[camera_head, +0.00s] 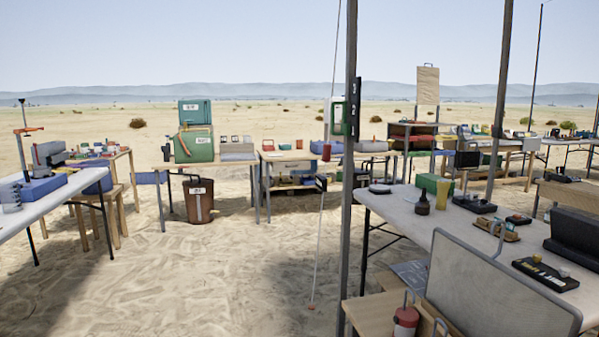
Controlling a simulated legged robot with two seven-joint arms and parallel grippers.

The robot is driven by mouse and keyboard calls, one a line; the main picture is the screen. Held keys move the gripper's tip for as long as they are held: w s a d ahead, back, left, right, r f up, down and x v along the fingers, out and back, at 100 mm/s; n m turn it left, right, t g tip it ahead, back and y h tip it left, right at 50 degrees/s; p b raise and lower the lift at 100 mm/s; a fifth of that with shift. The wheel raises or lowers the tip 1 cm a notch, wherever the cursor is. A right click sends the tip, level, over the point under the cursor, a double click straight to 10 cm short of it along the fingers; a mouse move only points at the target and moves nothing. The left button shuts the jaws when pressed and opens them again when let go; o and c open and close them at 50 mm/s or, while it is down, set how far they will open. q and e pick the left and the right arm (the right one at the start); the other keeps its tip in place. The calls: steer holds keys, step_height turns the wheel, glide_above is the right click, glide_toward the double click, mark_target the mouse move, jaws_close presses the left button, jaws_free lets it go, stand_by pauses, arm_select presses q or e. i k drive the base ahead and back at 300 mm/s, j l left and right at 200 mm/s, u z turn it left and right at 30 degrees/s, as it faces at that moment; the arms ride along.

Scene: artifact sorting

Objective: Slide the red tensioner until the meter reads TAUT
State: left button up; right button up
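A thin guy line (320,215) runs steeply down from the top of the picture to a small orange-red peg (311,307) in the sand. A small red piece (326,152) appears on the line at about table height; it looks like the tensioner, but it is small. A green and white box (338,117), possibly the meter, shows beside the tent pole, partly hidden by it. I cannot read any word on it. Neither of my grippers is in view.
A grey tent pole (349,200) stands just right of the line. A cluttered white table (390,205) and a grey panel (490,290) fill the right. Another white table (60,195) stands left. Open sand (220,270) lies between.

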mark_target(327, 148)
steer(key=i+j+z, duration=0.2)
steer(key=j, duration=0.6)
steer(key=i+j+z, duration=0.25)
steer(key=j, duration=0.55)
steer(key=j+z, duration=0.2)
steer(key=j, duration=0.6)
steer(key=i+j+z, duration=0.2)
steer(key=j, duration=0.65)
steer(key=k, duration=0.1)
